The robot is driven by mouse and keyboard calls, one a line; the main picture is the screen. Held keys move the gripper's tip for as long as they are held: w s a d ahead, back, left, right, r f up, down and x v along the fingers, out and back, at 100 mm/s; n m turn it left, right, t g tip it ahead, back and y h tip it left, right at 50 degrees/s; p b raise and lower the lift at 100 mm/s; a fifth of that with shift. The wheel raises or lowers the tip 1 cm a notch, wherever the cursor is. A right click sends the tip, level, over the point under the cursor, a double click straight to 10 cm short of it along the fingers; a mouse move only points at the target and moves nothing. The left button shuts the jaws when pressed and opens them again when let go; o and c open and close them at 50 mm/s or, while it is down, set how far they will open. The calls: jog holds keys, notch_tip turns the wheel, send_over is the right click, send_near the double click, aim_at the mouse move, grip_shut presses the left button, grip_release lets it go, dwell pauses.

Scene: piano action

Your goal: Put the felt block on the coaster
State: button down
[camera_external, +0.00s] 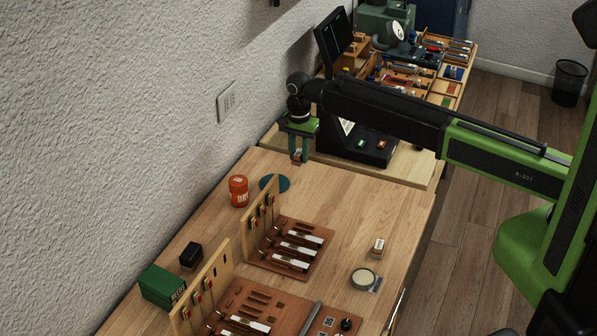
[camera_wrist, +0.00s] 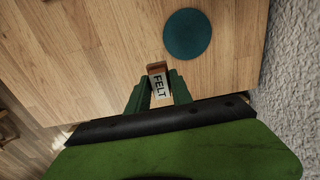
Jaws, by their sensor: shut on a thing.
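My gripper (camera_external: 298,158) hangs over the far end of the wooden bench, pointing down. It is shut on the felt block (camera_wrist: 158,82), a small reddish-brown block with a white label reading FELT. In the wrist view the block sits between the green fingers. The coaster (camera_wrist: 187,34) is a flat, round teal disc lying on the bench, apart from the block and ahead of it in the wrist view. In the external view the coaster (camera_external: 283,182) lies below and left of my gripper, partly hidden by a wooden upright. Nothing shows on its visible part.
An orange-red can (camera_external: 238,191) stands left of the coaster, near the wall. A piano action model (camera_external: 290,247) with an upright board stands in front. A black stand (camera_external: 362,143) is behind my gripper on the right.

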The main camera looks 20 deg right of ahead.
jog(key=b, duration=0.2)
send_over(283, 185)
notch_tip(283, 185, down, 4)
jog(key=shift+d+r, duration=0.15)
jog(key=shift+r, duration=0.1)
jog(key=shift+s+a, duration=0.1)
jog(key=shift+a, duration=0.1)
notch_tip(283, 185, down, 4)
jog(key=b, duration=0.4)
jog(key=shift+f, duration=0.2)
jog(key=shift+r, duration=0.3)
jog(key=shift+f, duration=0.2)
jog(key=c, duration=1.1)
grip_release()
jog(key=shift+c, duration=0.2)
jog(key=shift+r, duration=0.1)
